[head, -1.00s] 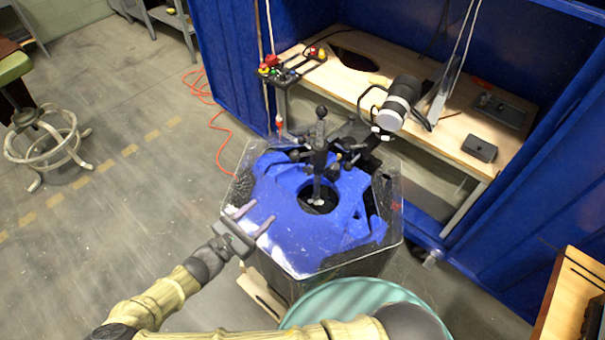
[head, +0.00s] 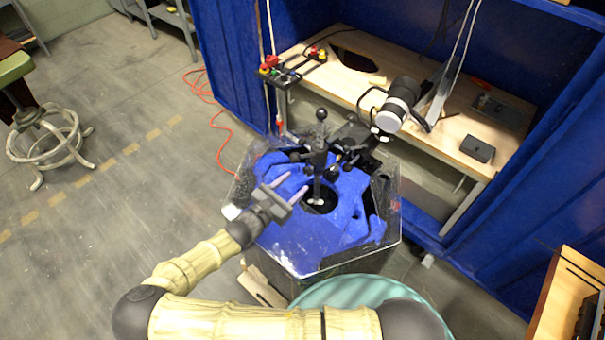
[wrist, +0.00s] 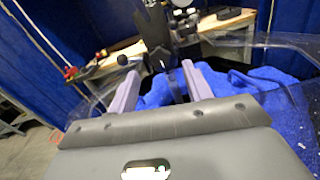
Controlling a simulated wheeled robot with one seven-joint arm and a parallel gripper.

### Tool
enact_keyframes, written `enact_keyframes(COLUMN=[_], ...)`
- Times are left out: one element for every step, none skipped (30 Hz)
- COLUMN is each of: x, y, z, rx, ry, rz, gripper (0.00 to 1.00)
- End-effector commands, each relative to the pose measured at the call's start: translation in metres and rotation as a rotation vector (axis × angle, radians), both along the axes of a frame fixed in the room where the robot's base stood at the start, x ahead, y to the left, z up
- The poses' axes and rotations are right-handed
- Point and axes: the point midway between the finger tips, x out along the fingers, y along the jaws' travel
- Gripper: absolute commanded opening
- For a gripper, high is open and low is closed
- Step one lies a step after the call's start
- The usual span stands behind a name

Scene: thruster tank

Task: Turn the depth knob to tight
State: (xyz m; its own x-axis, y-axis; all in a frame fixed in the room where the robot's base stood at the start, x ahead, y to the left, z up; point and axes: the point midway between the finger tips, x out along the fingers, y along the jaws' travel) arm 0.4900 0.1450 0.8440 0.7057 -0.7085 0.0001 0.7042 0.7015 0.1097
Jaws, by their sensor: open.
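A black post fixture (head: 318,160) with several dark knobs stands in the tank, over a dark round opening. A ball knob (head: 321,114) tops the post. I cannot tell which knob is the depth knob, and no tight marking is readable. My gripper (head: 293,187) is open and empty over the blue cloth, just left of the post and apart from it. In the wrist view my two pale fingers (wrist: 160,72) point toward the black fixture (wrist: 155,35), with nothing held between them.
The clear-walled tank (head: 300,272) holds rumpled blue cloth (head: 335,232). A black and silver cylindrical device (head: 398,104) sits behind it, before a wooden bench (head: 455,128). A teal round top (head: 345,290) is in front. Open floor lies left, with an orange cable (head: 215,128).

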Motion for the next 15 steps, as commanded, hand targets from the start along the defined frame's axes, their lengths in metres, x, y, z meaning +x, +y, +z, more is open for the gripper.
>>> enact_keyframes(x=[0.006,0.01,0.015,0.018,0.021,0.025,0.027,0.029,0.031,0.032,0.033,0.033,0.033,0.034,0.033], y=[-0.008,-0.012,-0.016,-0.019,-0.022,-0.026,-0.028,-0.029,-0.031,-0.032,-0.033,-0.033,-0.033,-0.034,-0.033], z=[0.001,0.001,0.002,0.001,0.001,0.001,0.001,0.001,0.0,0.0,0.0,0.0,0.0,0.0,0.0], rx=[-0.003,-0.002,-0.003,-0.003,-0.003,-0.002,-0.002,-0.001,-0.001,-0.001,-0.001,0.0,0.0,0.0,0.0], ry=[-0.001,-0.001,-0.001,-0.001,0.0,-0.001,-0.001,0.0,-0.001,-0.001,-0.001,0.0,0.0,0.0,0.0], rz=[-0.002,-0.002,-0.002,-0.002,-0.001,-0.002,-0.002,-0.001,0.0,0.0,0.0,0.001,0.001,0.001,0.001], gripper=[0.5,0.5,0.5,0.5,0.5,0.5,0.5,0.5,0.5,0.5,0.5,0.5,0.5,0.5,0.5])
